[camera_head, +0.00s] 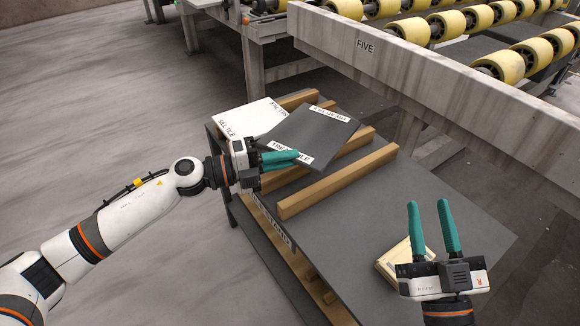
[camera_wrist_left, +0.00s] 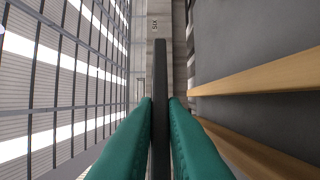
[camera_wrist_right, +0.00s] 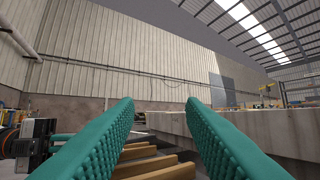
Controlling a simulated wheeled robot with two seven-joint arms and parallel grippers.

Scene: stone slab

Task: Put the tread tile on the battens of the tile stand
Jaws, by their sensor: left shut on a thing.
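The tread tile (camera_head: 315,132) is a dark flat square with white label strips. My left gripper (camera_head: 296,156) is shut on its near edge, and the left wrist view shows the tile (camera_wrist_left: 160,110) edge-on between the fingers. The tile stand has a dark grey top (camera_head: 365,230) with wooden battens (camera_head: 340,180) across it. The tile is over the far battens and covers parts of them; in the left wrist view a gap shows between it and the battens (camera_wrist_left: 260,76). My right gripper (camera_head: 430,204) is open and empty above the stand's near right part.
A white sill tile (camera_head: 243,119) lies at the stand's far left, partly behind the tread tile. A pale block (camera_head: 388,263) lies on the stand by my right gripper. A concrete beam marked FIVE (camera_head: 400,62) and yellow rollers (camera_head: 410,30) run behind.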

